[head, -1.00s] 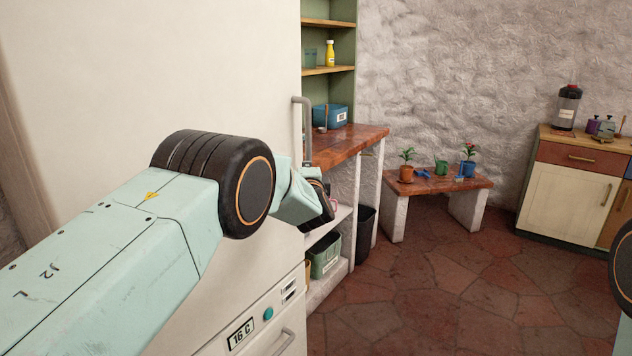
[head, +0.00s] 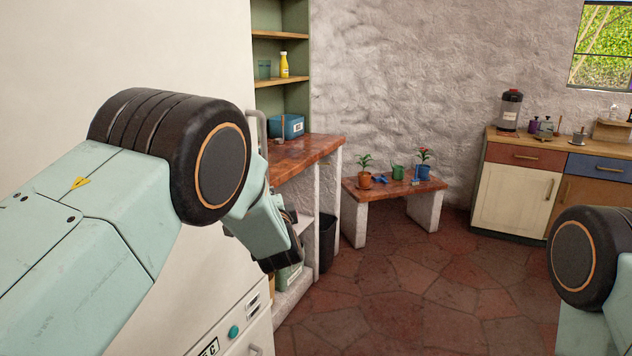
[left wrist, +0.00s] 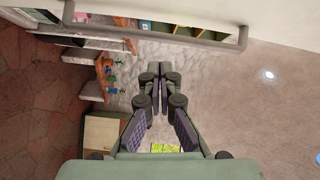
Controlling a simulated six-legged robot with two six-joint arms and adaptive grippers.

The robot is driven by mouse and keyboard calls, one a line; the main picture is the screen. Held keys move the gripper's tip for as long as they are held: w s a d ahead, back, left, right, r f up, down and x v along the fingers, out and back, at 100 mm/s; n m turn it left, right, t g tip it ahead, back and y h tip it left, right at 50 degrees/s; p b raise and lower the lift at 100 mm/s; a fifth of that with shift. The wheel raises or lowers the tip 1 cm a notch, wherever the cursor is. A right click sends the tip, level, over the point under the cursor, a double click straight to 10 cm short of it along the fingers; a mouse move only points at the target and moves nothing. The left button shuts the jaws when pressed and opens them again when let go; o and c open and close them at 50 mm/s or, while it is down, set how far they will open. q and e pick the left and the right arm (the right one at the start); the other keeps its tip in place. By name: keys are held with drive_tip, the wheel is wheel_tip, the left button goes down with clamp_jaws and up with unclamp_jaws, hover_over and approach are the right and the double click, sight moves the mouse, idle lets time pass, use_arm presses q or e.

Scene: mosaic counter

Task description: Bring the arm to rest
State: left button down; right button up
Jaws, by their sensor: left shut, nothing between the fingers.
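My left arm (head: 90,215) comes in from the left in the head view, in front of a large cream fridge (head: 130,45). Its gripper is mostly hidden behind the wrist there. In the left wrist view my left gripper (left wrist: 160,75) shows with its fingers together and nothing between them. The fridge's long grey handle (left wrist: 160,32) crosses the top of that view, apart from the fingers. Part of my right arm (head: 585,270) shows at the right edge of the head view; its gripper is out of the picture.
A low bench (head: 385,187) holds potted plants. A black bin (head: 327,243) stands under the counter's end. A cabinet (head: 515,200) is at the back right. The stone floor (head: 420,290) is clear.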

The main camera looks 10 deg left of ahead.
use_arm(q)
drive_tip(key=s+a+f+n+g+h+b, duration=0.15)
drive_tip(key=s+f+n+g, duration=0.25)
drive_tip(key=s+f, duration=0.85)
drive_tip(key=s+a+f+n+g+h+b, duration=0.1)
drive_tip(key=s+f+n+g+h, duration=0.3)
drive_tip(key=s+f, duration=0.8)
drive_tip(key=s+f+n+g+b, duration=0.1)
drive_tip(key=s+f+g, duration=0.2)
drive_tip(key=s, duration=0.8)
drive_tip(key=s+f+n+g+b, duration=0.2)
drive_tip(key=s+f+g, duration=0.1)
drive_tip(key=s+f, duration=0.4)
drive_tip(key=s+f+n+g+b, duration=0.1)
drive_tip(key=s+f, duration=0.5)
drive_tip(key=s, duration=0.8)
drive_tip(key=shift+s+n+g+b, duration=0.3)
drive_tip(key=shift+n+g+b, duration=0.1)
drive_tip(key=shift+g, duration=0.5)
drive_tip(key=shift+a, duration=0.1)
